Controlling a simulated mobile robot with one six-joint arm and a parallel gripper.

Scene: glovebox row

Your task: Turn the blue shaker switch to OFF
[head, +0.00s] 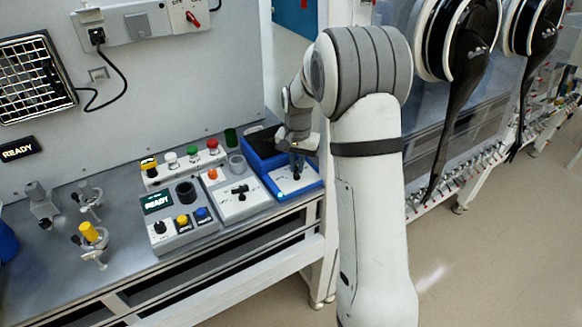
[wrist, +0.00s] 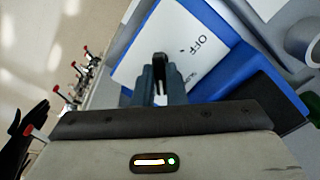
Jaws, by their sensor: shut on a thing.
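The blue shaker (head: 313,184) stands at the right end of the bench, with a white sloped front panel. In the wrist view its white panel (wrist: 178,33) carries the word OFF and a second label, partly cut off, that seems to read SLOW. My gripper (head: 297,172) points down at this panel. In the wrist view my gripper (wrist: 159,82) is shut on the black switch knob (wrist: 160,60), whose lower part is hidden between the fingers. The OFF label lies to the right of the knob. Which mark the knob points at cannot be told.
Left of the shaker stand a white device (head: 240,203) with a black lever and a grey READY box (head: 183,229) with coloured buttons. Behind them is a button strip (head: 186,166). A grey cup (head: 237,164) stands close to the shaker. Black gloves (head: 462,100) hang at the right.

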